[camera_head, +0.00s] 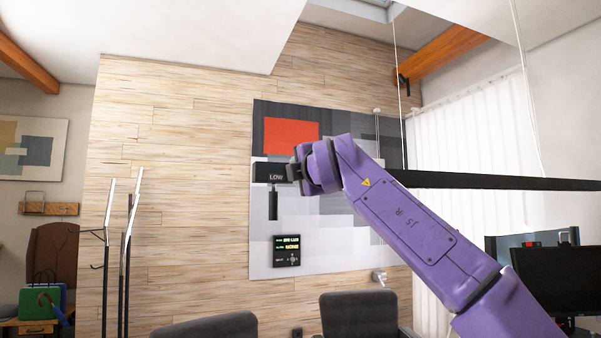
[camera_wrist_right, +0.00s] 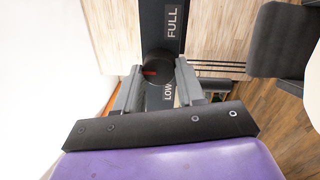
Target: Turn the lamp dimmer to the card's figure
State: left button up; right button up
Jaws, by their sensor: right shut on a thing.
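The dimmer is a black plate on the wall panel; its end marked LOW (camera_head: 270,172) shows in the head view, and my gripper hides the rest. In the right wrist view the plate (camera_wrist_right: 172,22) reads FULL at the top and LOW at the bottom. Its round dark knob (camera_wrist_right: 162,68) carries a red mark on its left part. My right gripper (camera_head: 292,171) is shut on the knob, one finger on each side in the right wrist view (camera_wrist_right: 157,88). A small black display (camera_head: 287,251) below shows green and yellow text, too small to read surely. I cannot make out a separate card.
A black bar light (camera_head: 490,181) hangs on thin cords at the right, behind my arm. Chairs (camera_head: 357,314) stand below the panel. A coat stand (camera_head: 125,250) is at left, and dark monitors (camera_head: 560,275) are at lower right. The wall left of the panel is clear.

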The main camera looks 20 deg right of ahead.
jog(key=o, duration=0.9)
jog(key=shift+o, duration=0.7)
jog(key=shift+w+a, duration=0.1)
jog(key=shift+w, duration=0.05)
jog(key=s+b, duration=0.6)
jog(key=s, duration=0.4)
jog(key=shift+s+f, duration=0.25)
jog(key=shift+f, duration=0.1)
